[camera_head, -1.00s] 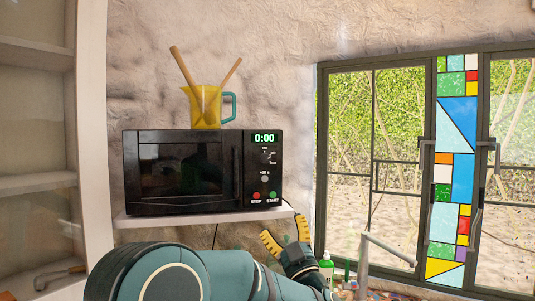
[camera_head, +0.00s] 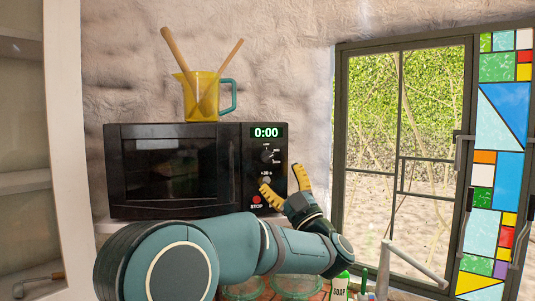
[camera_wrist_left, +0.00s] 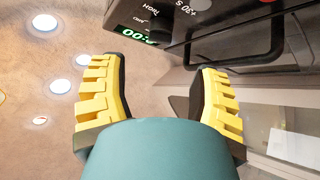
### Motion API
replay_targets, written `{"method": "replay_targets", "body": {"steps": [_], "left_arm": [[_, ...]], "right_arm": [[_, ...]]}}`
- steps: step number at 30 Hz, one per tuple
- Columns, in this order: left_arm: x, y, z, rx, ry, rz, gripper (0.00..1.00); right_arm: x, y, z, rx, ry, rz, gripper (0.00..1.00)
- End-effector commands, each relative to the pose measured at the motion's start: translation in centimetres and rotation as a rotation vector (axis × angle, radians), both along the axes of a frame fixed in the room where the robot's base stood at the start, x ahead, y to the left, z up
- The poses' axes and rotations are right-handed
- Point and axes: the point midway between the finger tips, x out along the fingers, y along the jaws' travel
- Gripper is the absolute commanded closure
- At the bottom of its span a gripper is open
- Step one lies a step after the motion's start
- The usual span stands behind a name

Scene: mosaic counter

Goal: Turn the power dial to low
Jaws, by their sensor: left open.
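The black microwave (camera_head: 165,170) has a green 0:00 display and a dark round power dial (camera_head: 267,155) on its right-hand panel. Small marks surround the dial; its setting is too small to read. My left gripper (camera_head: 284,183) is open and empty, fingers pointing up, just below and to the right of the dial in the head view. It overlaps the lower panel and hides the START button. My right gripper is out of view.
A yellow jug (camera_head: 199,98) with two wooden utensils stands on top of the microwave. A window (camera_head: 400,160) with stained glass is to the right. A soap bottle (camera_head: 340,288) and a tap (camera_head: 411,262) are at the lower right. White shelving (camera_head: 68,150) stands at the left.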

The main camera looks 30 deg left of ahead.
Motion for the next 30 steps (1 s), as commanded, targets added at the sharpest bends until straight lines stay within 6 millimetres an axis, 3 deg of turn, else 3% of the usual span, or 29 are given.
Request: {"method": "replay_targets", "body": {"steps": [6, 12, 26, 29, 30], "left_arm": [[1.3, 3.2, 2.8, 0.000, -0.001, 0.003, 0.38], [2.1, 5.1, 4.3, 0.001, -0.001, 0.001, 0.38], [2.5, 5.8, 4.9, 0.000, 0.001, -0.001, 0.38], [2.5, 5.8, 4.9, 0.000, 0.001, -0.001, 0.67], [2.5, 5.8, 4.9, 0.000, 0.001, -0.001, 0.81]], "right_arm": [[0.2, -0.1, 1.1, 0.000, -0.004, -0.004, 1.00], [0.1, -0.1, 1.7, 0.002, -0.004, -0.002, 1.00], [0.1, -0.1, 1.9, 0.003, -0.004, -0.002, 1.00], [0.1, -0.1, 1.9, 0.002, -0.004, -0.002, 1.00], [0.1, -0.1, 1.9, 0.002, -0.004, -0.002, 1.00]]}}
